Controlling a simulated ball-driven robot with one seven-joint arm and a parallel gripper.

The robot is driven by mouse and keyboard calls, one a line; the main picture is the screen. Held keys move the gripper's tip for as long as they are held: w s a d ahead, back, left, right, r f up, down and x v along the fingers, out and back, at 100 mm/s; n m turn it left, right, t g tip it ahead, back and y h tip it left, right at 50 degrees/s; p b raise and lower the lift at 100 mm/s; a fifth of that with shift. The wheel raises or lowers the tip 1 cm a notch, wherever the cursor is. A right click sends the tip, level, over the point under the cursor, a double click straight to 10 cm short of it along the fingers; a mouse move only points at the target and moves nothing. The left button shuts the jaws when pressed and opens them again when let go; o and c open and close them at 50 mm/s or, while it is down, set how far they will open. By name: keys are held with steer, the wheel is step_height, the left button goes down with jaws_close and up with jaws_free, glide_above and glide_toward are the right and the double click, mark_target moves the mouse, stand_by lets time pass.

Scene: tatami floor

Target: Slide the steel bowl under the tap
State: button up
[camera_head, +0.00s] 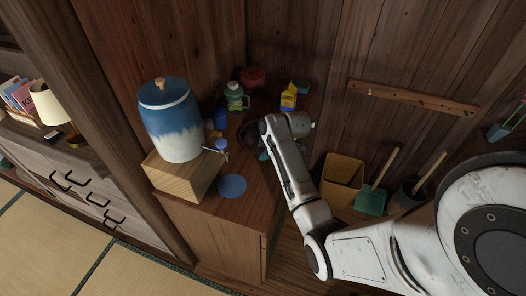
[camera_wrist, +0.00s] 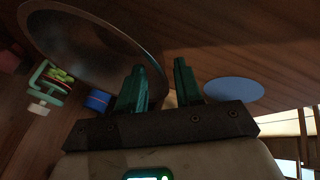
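The steel bowl (camera_head: 248,132) is on the wooden cabinet top, largely hidden behind my arm in the head view. In the wrist view the bowl (camera_wrist: 85,38) fills the upper left. The small tap (camera_head: 221,146) sticks out from the blue and white jar (camera_head: 172,125), above a flat blue disc (camera_head: 232,186). The disc (camera_wrist: 233,90) is right of the fingers in the wrist view. My gripper (camera_wrist: 160,82) has its teal fingers apart. The bowl's rim shows in the gap, with the left finger over the bowl. I cannot tell whether they touch.
The jar stands on a wooden block (camera_head: 180,180). A green jug (camera_head: 235,97), a blue cup (camera_head: 220,118), a red pot (camera_head: 252,78) and a yellow carton (camera_head: 289,97) stand towards the back. The cabinet top is clear around the disc. A bin (camera_head: 342,178) is on the right.

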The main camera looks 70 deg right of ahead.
steer(key=shift+w+f, duration=0.35)
steer(key=shift+f, duration=0.3)
jaws_close()
